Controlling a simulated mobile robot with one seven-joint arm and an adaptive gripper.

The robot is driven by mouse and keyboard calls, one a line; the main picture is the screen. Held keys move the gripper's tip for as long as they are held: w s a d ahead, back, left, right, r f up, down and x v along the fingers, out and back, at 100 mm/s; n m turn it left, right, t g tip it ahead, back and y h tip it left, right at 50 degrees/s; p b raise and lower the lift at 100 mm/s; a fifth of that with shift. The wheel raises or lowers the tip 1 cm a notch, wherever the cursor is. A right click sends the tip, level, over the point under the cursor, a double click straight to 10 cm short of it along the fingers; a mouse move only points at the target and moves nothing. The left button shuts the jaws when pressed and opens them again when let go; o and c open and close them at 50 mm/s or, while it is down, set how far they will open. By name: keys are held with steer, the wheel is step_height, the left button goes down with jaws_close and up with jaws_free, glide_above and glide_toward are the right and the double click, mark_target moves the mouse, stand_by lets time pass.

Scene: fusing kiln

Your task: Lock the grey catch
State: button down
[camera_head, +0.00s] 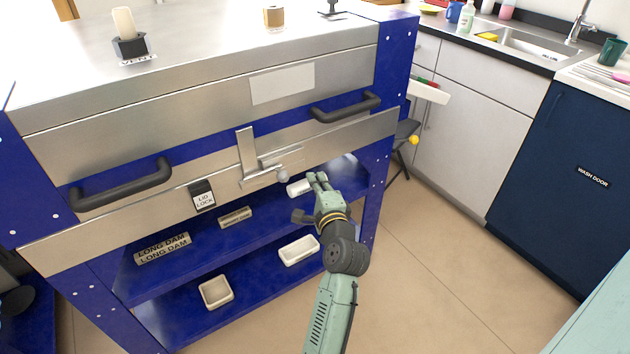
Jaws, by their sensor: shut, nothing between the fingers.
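The grey catch (252,160) is on the front of the metal kiln, right of the middle. It has an upright flat plate and a horizontal bar with a rounded knob (283,175) at its right end. The fingers are shut and empty. Whether the bar is fully engaged is too small to tell.
Black handles (121,187) and (345,107) flank the catch on the kiln front. Below, blue shelves hold a "LONG DAM" block (163,248) and pale trays (299,250). Open floor (440,250) lies to the right, before the sink cabinets.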

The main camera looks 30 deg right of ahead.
steer(key=b+v, duration=0.1)
steer(key=v, duration=0.7)
steer(key=shift+a, duration=0.25)
steer(key=shift+f, duration=0.1)
